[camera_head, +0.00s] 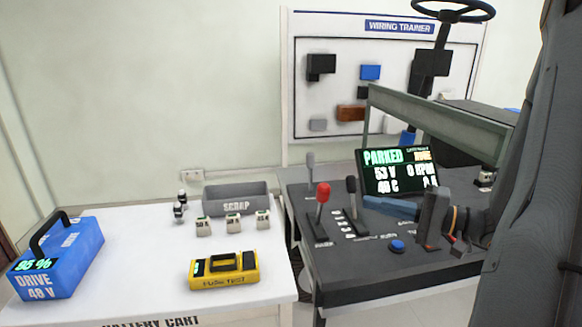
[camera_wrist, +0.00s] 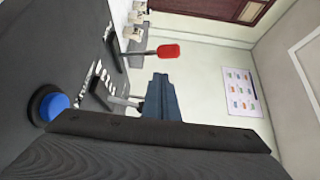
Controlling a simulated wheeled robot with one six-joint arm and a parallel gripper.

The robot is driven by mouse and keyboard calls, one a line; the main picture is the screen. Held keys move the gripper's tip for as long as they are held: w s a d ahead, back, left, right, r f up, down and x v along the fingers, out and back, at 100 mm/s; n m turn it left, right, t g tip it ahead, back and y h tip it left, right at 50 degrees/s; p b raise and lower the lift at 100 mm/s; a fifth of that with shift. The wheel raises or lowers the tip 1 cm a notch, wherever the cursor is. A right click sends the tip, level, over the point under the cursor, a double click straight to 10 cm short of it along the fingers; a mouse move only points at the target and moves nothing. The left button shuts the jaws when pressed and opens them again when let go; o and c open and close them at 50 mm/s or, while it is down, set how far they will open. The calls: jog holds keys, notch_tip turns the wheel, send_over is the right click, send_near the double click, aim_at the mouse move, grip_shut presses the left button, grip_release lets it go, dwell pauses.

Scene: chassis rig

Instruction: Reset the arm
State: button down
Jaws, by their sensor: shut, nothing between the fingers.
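My gripper (camera_head: 378,204) is at the right of the head view, over the dark console (camera_head: 400,262). Its blue fingers are shut with nothing between them and point left, towards the black lever (camera_head: 351,200). In the wrist view the closed fingers (camera_wrist: 160,85) stick out from the dark gripper body. My arm fills the right edge of the head view and hides part of the console.
A red-knobbed lever (camera_head: 322,193), a grey lever (camera_head: 311,165) and a blue button (camera_head: 397,246) stand on the console. A screen (camera_head: 395,172) reading PARKED is behind my gripper. The white cart (camera_head: 140,290) on the left holds a blue battery (camera_head: 75,265), a yellow tester (camera_head: 222,271) and a scrap bin (camera_head: 235,207).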

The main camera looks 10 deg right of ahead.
jog(key=s+a+g, duration=0.1)
jog(key=a, duration=0.1)
jog(key=s+a+f+n+g, duration=0.1)
jog(key=a+g, duration=0.1)
jog(key=a, duration=0.1)
jog(key=a+g, duration=0.1)
jog(key=a, duration=0.1)
jog(key=shift+s+a+f+n+g+p, duration=0.15)
jog(key=shift+s+a+n+g+p, duration=0.15)
jog(key=shift+s+a+g+p, duration=0.1)
jog(key=s+a+f+g, duration=0.1)
jog(key=s+a+g, duration=0.1)
jog(key=s+a+n+g+h, duration=0.1)
jog(key=s+a+g, duration=0.1)
jog(key=s+a+f+g, duration=0.1)
jog(key=s+a, duration=0.1)
jog(key=shift+a+f+n+g+h+p, duration=0.3)
jog(key=shift+g, duration=0.1)
jog(key=s+n+h, duration=0.1)
jog(key=h, duration=0.3)
jog(key=s+n+h+p, duration=0.1)
jog(key=s+n+h, duration=0.1)
jog(key=h, duration=0.2)
jog(key=s+f+n+h+p, duration=0.1)
jog(key=n+h, duration=0.1)
jog(key=h, duration=0.2)
jog(key=shift+s+f+g, duration=0.1)
jog(key=shift+s+g, duration=0.25)
jog(key=shift+g, duration=0.05)
